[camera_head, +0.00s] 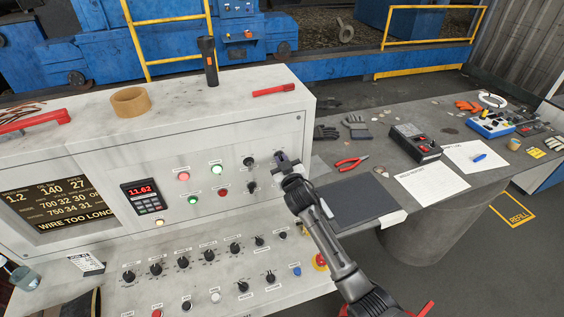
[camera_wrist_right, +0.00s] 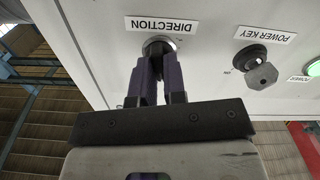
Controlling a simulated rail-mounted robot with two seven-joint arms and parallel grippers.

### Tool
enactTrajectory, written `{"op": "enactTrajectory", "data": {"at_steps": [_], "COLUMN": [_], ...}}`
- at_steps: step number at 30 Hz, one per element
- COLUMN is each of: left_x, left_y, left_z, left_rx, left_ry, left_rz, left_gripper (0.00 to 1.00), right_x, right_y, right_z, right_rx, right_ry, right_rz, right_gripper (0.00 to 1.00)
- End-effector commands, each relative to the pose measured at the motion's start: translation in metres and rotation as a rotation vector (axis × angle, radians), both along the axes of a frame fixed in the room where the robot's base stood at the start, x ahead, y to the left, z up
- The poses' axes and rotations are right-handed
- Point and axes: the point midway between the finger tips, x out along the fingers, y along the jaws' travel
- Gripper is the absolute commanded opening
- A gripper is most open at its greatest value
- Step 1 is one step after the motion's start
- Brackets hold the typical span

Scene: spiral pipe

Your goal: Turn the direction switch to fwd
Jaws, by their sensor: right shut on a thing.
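The direction switch (camera_wrist_right: 158,45) is a round dark knob with a light ring on the white control panel, under the upside-down DIRECTION label (camera_wrist_right: 161,26) in the right wrist view. My right gripper (camera_wrist_right: 159,64) is shut on its knob, one finger on each side. The fingers cover most of the knob, and I cannot tell which way it points. In the head view my right gripper (camera_head: 281,160) is at the right end of the panel's upper row, hiding the switch. My left gripper is not in view.
The power key switch (camera_wrist_right: 257,69) is beside the direction switch. Indicator lights, buttons and several knobs (camera_head: 183,262) cover the panel. A flashlight (camera_head: 208,61) and tape roll (camera_head: 130,102) stand on top of the console.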

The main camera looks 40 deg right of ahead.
Motion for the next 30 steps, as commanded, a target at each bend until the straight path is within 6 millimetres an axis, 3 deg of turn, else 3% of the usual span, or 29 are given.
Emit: {"op": "enactTrajectory", "data": {"at_steps": [15, 30], "left_x": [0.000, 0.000], "left_y": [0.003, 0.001], "left_z": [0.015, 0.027], "left_rx": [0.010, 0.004], "left_ry": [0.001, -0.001], "left_rz": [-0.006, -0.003], "left_gripper": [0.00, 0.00], "right_x": [0.000, -0.001], "right_y": [-0.001, -0.002], "right_z": [0.001, 0.000], "right_rx": [0.450, 0.703], "right_ry": [-0.163, -0.256], "right_rz": [0.000, 0.000], "right_gripper": [0.00, 0.00]}}
